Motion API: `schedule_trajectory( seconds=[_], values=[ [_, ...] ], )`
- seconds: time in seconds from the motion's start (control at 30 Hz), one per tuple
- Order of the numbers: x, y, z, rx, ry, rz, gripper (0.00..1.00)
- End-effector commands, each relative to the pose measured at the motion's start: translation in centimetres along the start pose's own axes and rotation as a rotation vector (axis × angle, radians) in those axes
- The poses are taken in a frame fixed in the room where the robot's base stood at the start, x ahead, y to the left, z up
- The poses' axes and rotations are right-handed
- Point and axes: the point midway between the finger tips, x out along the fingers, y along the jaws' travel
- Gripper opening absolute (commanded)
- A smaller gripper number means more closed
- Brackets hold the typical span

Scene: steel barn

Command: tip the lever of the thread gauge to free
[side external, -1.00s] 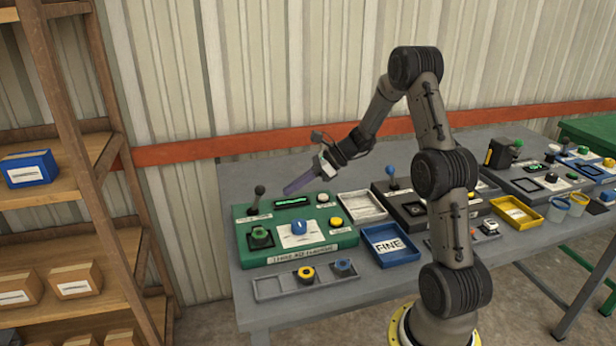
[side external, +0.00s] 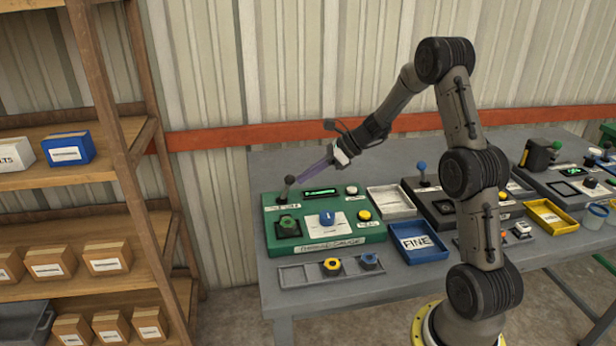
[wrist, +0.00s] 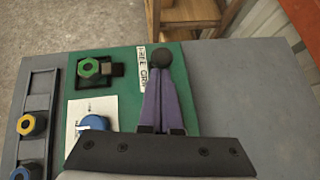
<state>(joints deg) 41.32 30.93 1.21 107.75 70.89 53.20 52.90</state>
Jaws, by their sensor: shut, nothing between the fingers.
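The thread gauge is a green box (side external: 355,237) on the left part of the grey bench, with a lettered front label. Its lever, a dark stick with a round black knob (side external: 289,180), stands at the back left corner, leaning slightly right in the side view. The knob (wrist: 161,57) also shows in the wrist view, just beyond my fingertips, beside a white "FREE GRIP" label (wrist: 142,68). The lever's stem is hidden in the wrist view.
The gauge also carries a blue knob (side external: 327,217), a green hex piece (side external: 288,223), a yellow button (side external: 364,215) and a lit display (side external: 321,192). A grey tray (side external: 296,277) lies in front. A blue FINE tray (side external: 419,255) and a white tray (side external: 391,212) stand to the right.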

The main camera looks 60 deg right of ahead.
Motion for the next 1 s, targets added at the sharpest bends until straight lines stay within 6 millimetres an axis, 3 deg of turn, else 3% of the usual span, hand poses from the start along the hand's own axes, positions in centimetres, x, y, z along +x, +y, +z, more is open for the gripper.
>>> schedule_trajectory(
  seconds=[0.43,0.8,1.0],
  values=[
    [0.3,0.2,1.1,-0.018,0.092,-0.011,0.0],
    [1.4,0.7,3.5,-0.055,0.323,-0.044,0.0],
    [2.2,1.0,4.6,-0.047,0.316,-0.042,0.0]
  ],
)
